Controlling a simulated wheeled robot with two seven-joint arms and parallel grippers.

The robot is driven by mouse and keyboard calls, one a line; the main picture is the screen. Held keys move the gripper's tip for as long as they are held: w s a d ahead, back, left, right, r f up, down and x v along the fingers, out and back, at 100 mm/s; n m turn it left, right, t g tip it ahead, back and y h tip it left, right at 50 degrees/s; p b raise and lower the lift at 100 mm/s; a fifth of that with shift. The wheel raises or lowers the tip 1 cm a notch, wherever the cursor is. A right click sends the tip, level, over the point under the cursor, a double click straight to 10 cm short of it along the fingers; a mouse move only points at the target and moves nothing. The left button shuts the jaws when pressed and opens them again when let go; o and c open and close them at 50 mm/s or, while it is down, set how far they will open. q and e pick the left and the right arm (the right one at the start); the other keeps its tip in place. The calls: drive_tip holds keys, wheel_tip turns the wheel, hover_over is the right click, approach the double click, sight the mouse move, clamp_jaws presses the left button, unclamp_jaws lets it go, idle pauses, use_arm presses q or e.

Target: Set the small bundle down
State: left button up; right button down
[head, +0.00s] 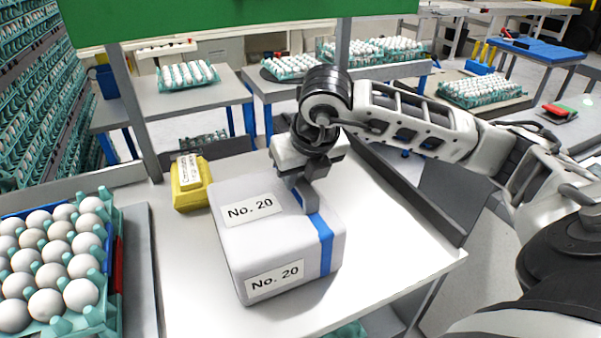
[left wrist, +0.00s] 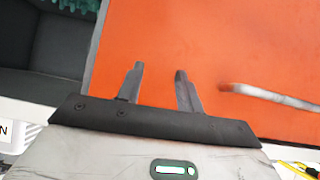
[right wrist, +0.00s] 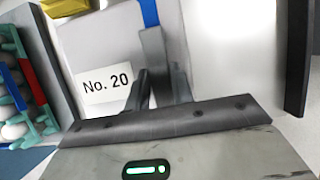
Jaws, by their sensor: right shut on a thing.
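The small bundle is a light grey block (head: 236,243) with "No. 20" labels and a blue band. It is at the middle of the white table in the head view, close over or on the top; I cannot tell if its underside touches. My right gripper (head: 306,198) is above it, shut on its top at the blue band. In the right wrist view the bundle (right wrist: 102,50) shows beyond the fingers (right wrist: 160,85), which are close together by a grey upright piece. My left gripper (left wrist: 158,75) is open and empty, in front of an orange surface.
A yellow labelled block (head: 190,184) stands behind the bundle, close to it. A tray of white eggs (head: 112,285) is at the left. A dark rail (head: 415,205) edges the table at the right. Bare white table (head: 390,250) lies right of the bundle.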

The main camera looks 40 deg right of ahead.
drive_tip(key=c, duration=1.2)
unclamp_jaws()
drive_tip(key=v, duration=1.2)
drive_tip(key=shift+s, duration=0.1)
